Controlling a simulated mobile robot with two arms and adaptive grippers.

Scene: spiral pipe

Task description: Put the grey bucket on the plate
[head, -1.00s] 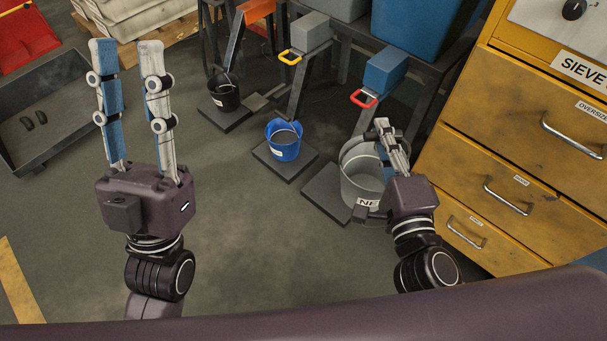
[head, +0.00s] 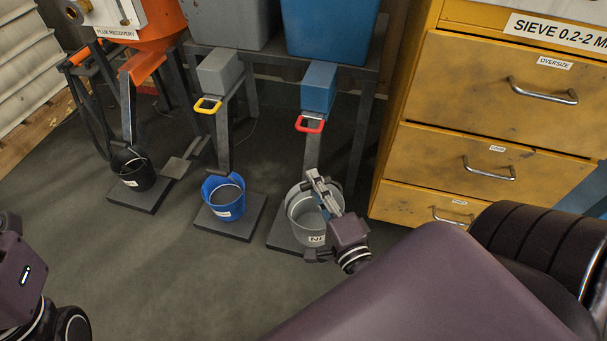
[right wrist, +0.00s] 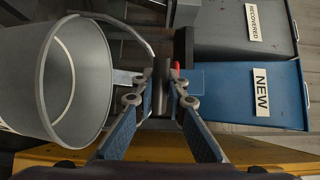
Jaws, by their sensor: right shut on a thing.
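The grey bucket (head: 298,233) with a partly visible "NE…" label is at the dark square plate (head: 280,238) below the blue chute with the red handle. I cannot tell whether it rests on the plate or hangs just above it. My right gripper (head: 314,177) is over the bucket, shut on its wire handle. In the right wrist view the bucket (right wrist: 28,85) is at the left, and its handle runs to the closed fingertips (right wrist: 165,85). Only the body of my left gripper shows at the left edge in the head view; its fingers are out of frame.
A blue bucket (head: 223,208) and a black bucket (head: 134,175) stand on similar plates to the left. A yellow drawer cabinet (head: 400,170) is close on the right. Blue and grey bins sit on the frame behind. The floor in front (head: 170,270) is clear.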

